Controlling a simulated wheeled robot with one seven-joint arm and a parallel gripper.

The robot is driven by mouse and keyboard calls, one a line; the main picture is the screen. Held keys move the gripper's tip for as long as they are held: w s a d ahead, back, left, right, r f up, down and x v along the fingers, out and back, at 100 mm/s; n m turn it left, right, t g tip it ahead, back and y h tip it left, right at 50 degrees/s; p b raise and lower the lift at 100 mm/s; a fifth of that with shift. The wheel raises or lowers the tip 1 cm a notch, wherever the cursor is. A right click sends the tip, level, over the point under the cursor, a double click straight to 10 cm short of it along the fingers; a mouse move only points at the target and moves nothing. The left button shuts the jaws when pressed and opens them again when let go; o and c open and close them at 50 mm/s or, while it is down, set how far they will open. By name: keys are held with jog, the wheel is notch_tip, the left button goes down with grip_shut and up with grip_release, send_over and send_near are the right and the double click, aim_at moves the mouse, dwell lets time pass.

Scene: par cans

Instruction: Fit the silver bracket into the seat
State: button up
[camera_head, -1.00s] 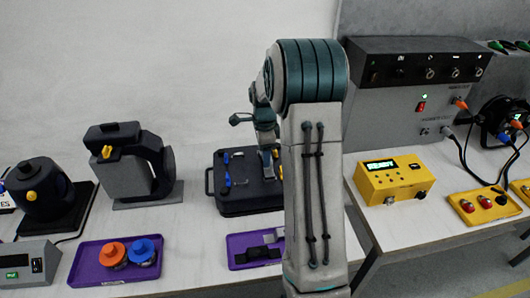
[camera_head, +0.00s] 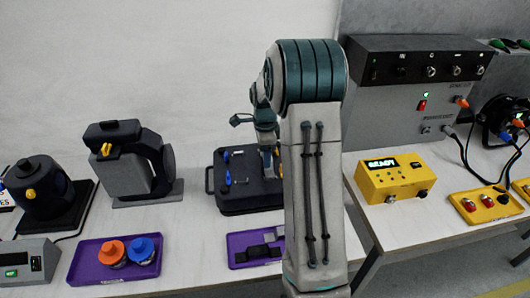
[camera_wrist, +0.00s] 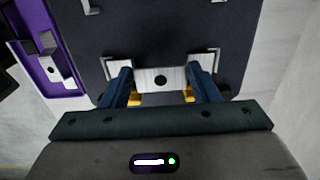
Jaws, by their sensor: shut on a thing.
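The silver bracket (camera_wrist: 146,78), a pale plate with a dark round hole, sits between the two blue fingers of my gripper (camera_wrist: 161,84) in the wrist view. My gripper is shut on it, with yellow pads at the inner sides of the fingers. The bracket is over the near edge of a dark panel (camera_wrist: 150,35). Thin pale corner marks stand on the panel at both sides of the bracket; I cannot tell whether they are the seat, or whether the bracket touches the panel. In the head view my arm hides the bracket and most of my gripper.
A dark case (camera_head: 240,200) with blue and yellow pieces stands behind my arm. A purple tray (camera_head: 236,262) with black and grey parts lies in front of it. Another purple tray (camera_head: 85,275) holds orange and blue knobs. A yellow box (camera_head: 375,190) stands right.

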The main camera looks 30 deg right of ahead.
jog(key=shift+f, duration=0.2)
jog(key=o, duration=1.1)
jog(key=shift+o, duration=0.2)
notch_tip(320, 180, up, 14)
jog(key=b, duration=0.1)
jog(key=s+a+r+n+t, duration=0.1)
jog(key=s+a+r+n, duration=0.1)
jog(key=s+a+n, duration=0.8)
jog(key=s+a+f+n+t, duration=0.1)
jog(key=s+a+f+n, duration=0.1)
jog(key=s+n, duration=0.3)
jog(key=s+a+f+n+t, duration=0.1)
jog(key=s+a+f+n, duration=0.1)
jog(key=s+n, duration=0.4)
jog(key=s+a, duration=0.1)
jog(key=s, duration=0.3)
jog(key=shift+s+f, duration=0.2)
jog(key=shift+s, duration=0.2)
jog(key=shift+a, duration=0.1)
